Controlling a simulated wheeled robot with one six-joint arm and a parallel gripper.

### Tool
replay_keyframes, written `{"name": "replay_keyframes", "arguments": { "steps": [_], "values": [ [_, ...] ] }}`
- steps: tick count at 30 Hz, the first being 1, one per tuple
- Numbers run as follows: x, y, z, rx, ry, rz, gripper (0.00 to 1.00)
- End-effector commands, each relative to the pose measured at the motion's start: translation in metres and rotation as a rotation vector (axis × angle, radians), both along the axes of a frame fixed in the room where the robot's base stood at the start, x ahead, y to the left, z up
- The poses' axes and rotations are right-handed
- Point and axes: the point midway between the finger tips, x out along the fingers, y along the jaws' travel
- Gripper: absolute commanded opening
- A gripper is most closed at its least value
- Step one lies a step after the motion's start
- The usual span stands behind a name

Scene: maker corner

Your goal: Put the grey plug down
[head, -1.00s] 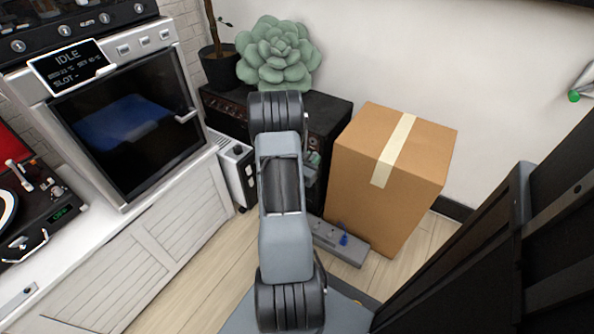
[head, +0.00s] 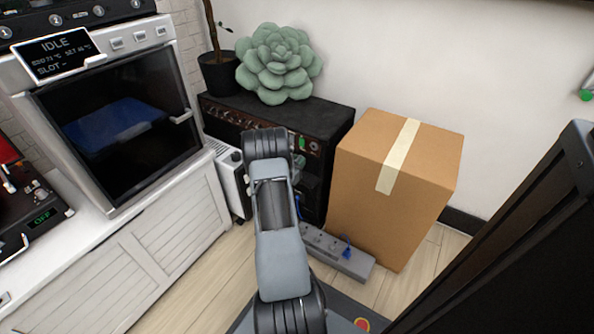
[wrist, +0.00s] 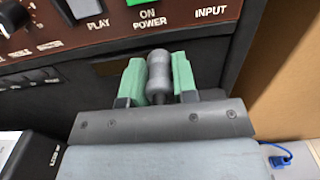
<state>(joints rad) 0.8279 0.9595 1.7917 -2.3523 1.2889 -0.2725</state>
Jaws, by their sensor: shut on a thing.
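The grey plug (wrist: 158,76) shows in the wrist view as a rounded grey body standing upright between the two green fingertips. My gripper (wrist: 158,82) is shut on it. The plug is in front of the black amplifier's face (wrist: 110,73), below the printed words ON POWER. I cannot tell whether the plug touches the amplifier. In the head view my arm covers most of the gripper, and I cannot make out the plug there.
The black amplifier (head: 325,119) carries a green plush succulent (head: 278,65). A cardboard box (head: 375,215) stands to its right. A grey power strip (head: 355,265) with a blue plug (head: 346,249) lies on the floor before the box. A white heater (head: 231,185) stands left. Bare floor (head: 190,285) shows front left.

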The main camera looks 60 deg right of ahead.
Motion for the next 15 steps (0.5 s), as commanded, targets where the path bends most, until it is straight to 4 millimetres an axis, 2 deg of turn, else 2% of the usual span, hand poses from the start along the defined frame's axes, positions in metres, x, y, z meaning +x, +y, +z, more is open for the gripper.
{"name": "replay_keyframes", "arguments": {
  "steps": [6,15],
  "values": [
    [0.003,-0.002,-0.034,0.001,0.001,0.0,0.0],
    [0.003,-0.002,-0.035,0.0,0.001,0.0,0.0]
  ]
}}
